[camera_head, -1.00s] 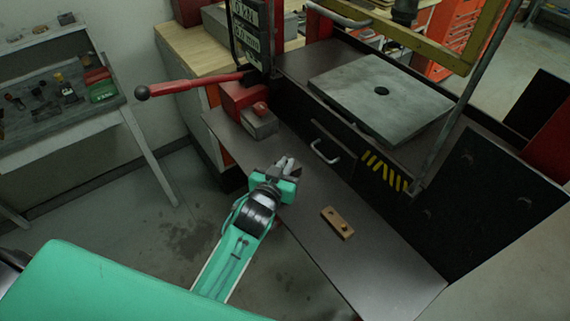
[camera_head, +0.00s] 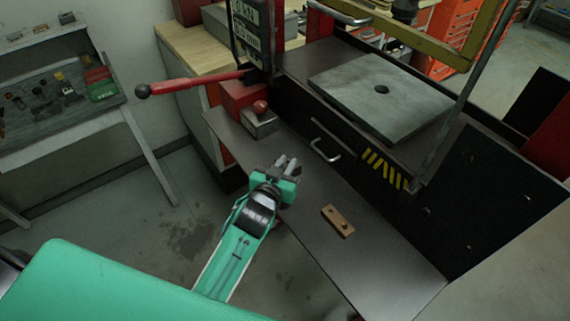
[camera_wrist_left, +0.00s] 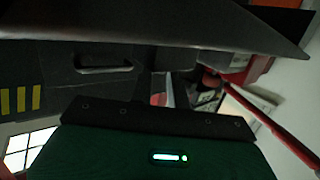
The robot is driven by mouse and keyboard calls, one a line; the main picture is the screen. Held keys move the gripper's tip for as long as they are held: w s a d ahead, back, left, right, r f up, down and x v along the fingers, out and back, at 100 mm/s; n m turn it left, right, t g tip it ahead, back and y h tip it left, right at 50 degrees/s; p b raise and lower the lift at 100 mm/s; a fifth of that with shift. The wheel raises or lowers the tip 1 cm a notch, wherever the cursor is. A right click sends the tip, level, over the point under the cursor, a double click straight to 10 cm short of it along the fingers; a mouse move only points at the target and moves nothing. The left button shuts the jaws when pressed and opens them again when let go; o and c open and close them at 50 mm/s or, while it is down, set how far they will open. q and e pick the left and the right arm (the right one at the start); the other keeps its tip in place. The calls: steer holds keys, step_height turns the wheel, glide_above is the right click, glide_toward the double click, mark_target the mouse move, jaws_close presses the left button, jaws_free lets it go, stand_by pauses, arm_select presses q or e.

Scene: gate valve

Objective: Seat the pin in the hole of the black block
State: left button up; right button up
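A small brown block (camera_head: 338,221) lies on the dark bench top, with two dark round spots on its upper face. They are too small to tell whether they are holes or a pin. No separate pin and no clear black block can be made out. My left gripper (camera_head: 287,165) is over the bench's left edge, up and left of the brown block and apart from it. Its two grey fingers stand a little apart, with nothing seen between them. The left wrist view does not show the fingertips or the brown block. My right gripper is not in view.
The bench top (camera_head: 375,265) is clear around the brown block. A grey block with a red knob (camera_head: 260,122) stands beyond the gripper, near a red lever (camera_head: 190,85). A raised grey plate with a hole (camera_head: 382,100) and a drawer handle (camera_head: 325,143) are behind the bench top.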

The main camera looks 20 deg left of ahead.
arm_select(q)
steer(key=shift+s+f, duration=0.2)
steer(key=shift+f, duration=0.7)
steer(key=shift+r, duration=0.25)
steer(key=shift+r+p, duration=0.3)
steer(key=shift+r, duration=0.15)
steer(key=s+a+r+b, duration=0.1)
steer(key=s+r+b, duration=0.2)
steer(key=s, duration=0.8)
steer(key=shift+s+f, duration=0.15)
